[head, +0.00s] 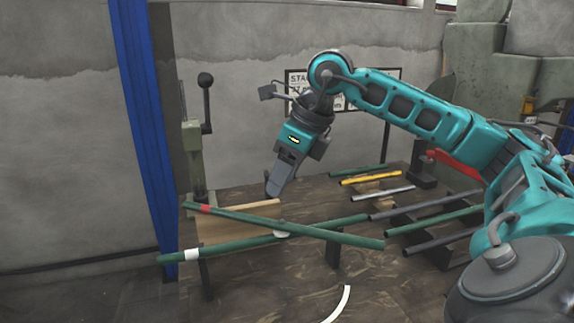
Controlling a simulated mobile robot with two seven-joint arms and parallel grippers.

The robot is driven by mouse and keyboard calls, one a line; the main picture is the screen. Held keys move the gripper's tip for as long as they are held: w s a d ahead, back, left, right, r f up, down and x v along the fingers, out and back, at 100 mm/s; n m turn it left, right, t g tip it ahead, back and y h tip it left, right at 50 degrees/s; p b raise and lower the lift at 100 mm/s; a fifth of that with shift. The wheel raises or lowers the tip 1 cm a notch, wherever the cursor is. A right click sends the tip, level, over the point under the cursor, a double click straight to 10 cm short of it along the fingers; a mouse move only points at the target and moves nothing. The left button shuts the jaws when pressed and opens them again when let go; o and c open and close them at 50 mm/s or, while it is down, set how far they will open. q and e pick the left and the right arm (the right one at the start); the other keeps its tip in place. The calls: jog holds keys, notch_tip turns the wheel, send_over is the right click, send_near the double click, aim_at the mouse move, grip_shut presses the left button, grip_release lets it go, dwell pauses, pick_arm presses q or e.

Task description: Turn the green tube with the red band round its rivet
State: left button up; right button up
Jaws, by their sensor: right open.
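The green tube with the red band (320,231) lies slanted from the upper left to the lower right, its red band near the left end. It crosses over a second green tube with white bands (235,243). A wooden block (222,226) is behind and under the crossing tubes. My right gripper (273,192) points down just above and behind the red-banded tube, apart from it as far as I can tell, and is open and empty. The rivet is too small to make out. My left gripper is not in view.
A lever press (194,150) stands at the left beside a blue post (142,120). Several more tubes, among them a yellow one (370,178), lie on supports to the right. A board with writing (300,78) stands behind my right arm.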

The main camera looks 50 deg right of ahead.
aim_at(263, 218)
jog(key=b+x, duration=0.1)
jog(key=x, duration=0.9)
jog(key=shift+a+r, duration=0.1)
grip_shut()
